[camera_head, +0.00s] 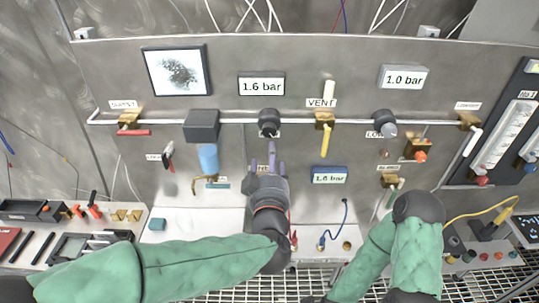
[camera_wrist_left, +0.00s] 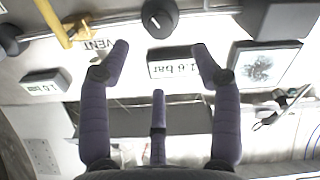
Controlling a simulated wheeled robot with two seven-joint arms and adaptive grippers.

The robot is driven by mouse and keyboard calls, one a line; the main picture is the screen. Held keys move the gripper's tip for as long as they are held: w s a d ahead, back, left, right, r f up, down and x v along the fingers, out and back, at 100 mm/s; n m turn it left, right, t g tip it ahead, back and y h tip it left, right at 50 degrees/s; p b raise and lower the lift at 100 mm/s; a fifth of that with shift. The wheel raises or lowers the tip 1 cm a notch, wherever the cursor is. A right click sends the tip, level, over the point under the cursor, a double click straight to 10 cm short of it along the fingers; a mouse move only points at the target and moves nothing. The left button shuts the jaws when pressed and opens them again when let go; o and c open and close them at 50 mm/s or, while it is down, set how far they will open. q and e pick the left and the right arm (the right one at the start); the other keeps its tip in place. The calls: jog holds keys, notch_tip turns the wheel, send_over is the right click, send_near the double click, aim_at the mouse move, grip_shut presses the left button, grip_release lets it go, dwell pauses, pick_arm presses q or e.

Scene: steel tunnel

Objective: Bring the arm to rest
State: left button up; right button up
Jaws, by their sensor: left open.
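My left gripper (camera_head: 268,162) is raised in front of the steel panel, just below a dark round knob (camera_head: 268,122) in the head view. Its fingers are spread and empty. In the left wrist view the gripper (camera_wrist_left: 160,70) shows its purple fingers apart, with the knob (camera_wrist_left: 160,17) beyond them and the 1.6 bar display (camera_wrist_left: 178,66) between the fingertips. I cannot tell any contact with the panel. My right arm, in a green sleeve, is bent at the lower right of the head view; its gripper is not seen.
The panel (camera_head: 320,60) carries a pipe with a yellow VENT lever (camera_head: 326,140), a blue-bowled filter (camera_head: 208,158) and a grey knob (camera_head: 384,122). A lower 1.6 bar gauge (camera_head: 329,176) is close right of the gripper. Trays with tools (camera_head: 35,212) lie left; a yellow-cabled meter (camera_head: 490,230) lies right.

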pick_arm(q)
jog(key=shift+f, duration=0.1)
jog(key=w+a+f+m+g+h+b, duration=0.1)
jog(key=a+f+g+b, duration=0.25)
jog(key=f, duration=1.45)
jog(key=a+f+m+g+h+b, duration=0.15)
jog(key=f+g, duration=0.25)
jog(key=f, duration=1.4)
jog(key=s+a+f+g+b, duration=0.1)
jog(key=s+f+g, duration=0.2)
jog(key=s+f, duration=0.4)
jog(key=s+a+f+g+h+b, duration=0.1)
jog(key=s+a+f+g+b, duration=0.1)
jog(key=s+f, duration=0.6)
jog(key=s+a+f+g+b, duration=0.1)
jog(key=s+f+g, duration=0.4)
jog(key=f, duration=0.6)
jog(key=s, duration=0.2)
jog(key=shift+s+a+f+n+b, duration=0.35)
jog(key=shift+s+a, duration=0.05)
jog(key=shift+w+h, duration=0.1)
jog(key=shift+h, duration=0.15)
